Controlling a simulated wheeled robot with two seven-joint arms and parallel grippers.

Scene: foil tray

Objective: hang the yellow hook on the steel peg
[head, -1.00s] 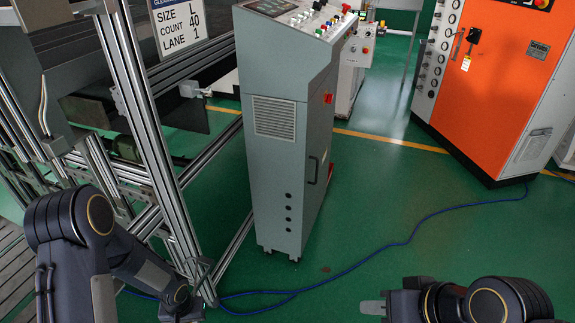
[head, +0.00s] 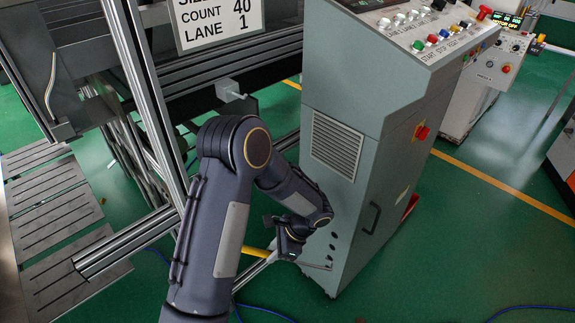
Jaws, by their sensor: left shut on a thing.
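My left gripper (head: 286,250) is low in front of the grey control cabinet, left of its lower front edge. It is shut on the yellow hook (head: 257,252), a short yellow bar sticking out to the left of the jaws. The gripper hides the rest of the hook. A thin grey rod (head: 316,266) shows just right of the gripper, against the cabinet's lower front; I cannot tell whether it is the steel peg or touches the hook. I can pick out no other peg. My right gripper is out of view.
The grey control cabinet (head: 360,190) stands close behind and right of the gripper. An aluminium frame (head: 150,95) with a size sign (head: 218,22) stands at left. A blue cable (head: 515,310) lies on the green floor. Open floor (head: 460,240) is at right.

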